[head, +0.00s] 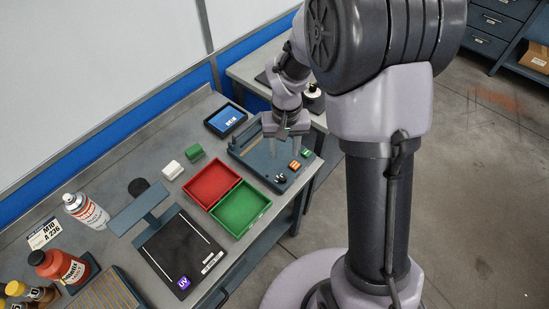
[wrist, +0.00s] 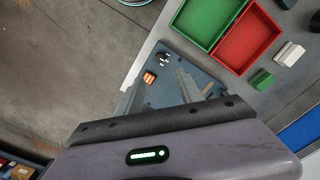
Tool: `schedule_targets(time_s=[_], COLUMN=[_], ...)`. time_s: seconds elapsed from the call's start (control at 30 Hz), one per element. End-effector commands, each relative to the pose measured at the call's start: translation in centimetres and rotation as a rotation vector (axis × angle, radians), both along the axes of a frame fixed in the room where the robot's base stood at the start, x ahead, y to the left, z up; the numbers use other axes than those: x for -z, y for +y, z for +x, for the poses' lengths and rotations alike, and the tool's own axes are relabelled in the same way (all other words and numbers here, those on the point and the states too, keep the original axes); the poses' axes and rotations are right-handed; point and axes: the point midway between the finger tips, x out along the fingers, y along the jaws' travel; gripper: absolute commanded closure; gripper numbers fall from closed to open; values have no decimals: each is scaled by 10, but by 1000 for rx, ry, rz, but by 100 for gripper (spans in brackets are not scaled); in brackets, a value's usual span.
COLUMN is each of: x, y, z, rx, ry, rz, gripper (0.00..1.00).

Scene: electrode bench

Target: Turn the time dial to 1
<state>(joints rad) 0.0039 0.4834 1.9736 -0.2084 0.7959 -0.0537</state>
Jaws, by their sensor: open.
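A blue-grey bench device (head: 243,152) sits near the bench's right end. A small dark dial (head: 281,178) with pale marks is at its front corner; its setting is too small to read. The dial also shows in the wrist view (wrist: 163,58), beside an orange switch (wrist: 149,77). My gripper (head: 286,150) points down above the device, its fingers apart with nothing between them. It is behind and above the dial, not touching it. In the wrist view my gripper (wrist: 160,98) partly covers the device.
A red tray (head: 212,182) and a green tray (head: 241,208) lie left of the device. A white block (head: 173,170), a green block (head: 194,151) and a tablet (head: 226,120) are behind them. A black UV plate (head: 183,250) and bottles stand further left.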

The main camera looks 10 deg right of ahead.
Motion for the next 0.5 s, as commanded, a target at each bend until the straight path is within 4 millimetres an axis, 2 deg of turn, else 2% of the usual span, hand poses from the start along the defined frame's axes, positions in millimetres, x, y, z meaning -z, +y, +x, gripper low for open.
schedule_targets(time_s=[0.03,0.3,0.4,0.5], x=[21,101,121,133], y=[0,0,0,0], z=[-1,-1,-1,-1], rx=[-1,0,1,1], ry=[4,3,2,0], rz=[1,-1,-1,0], gripper=[56,56,56,56])
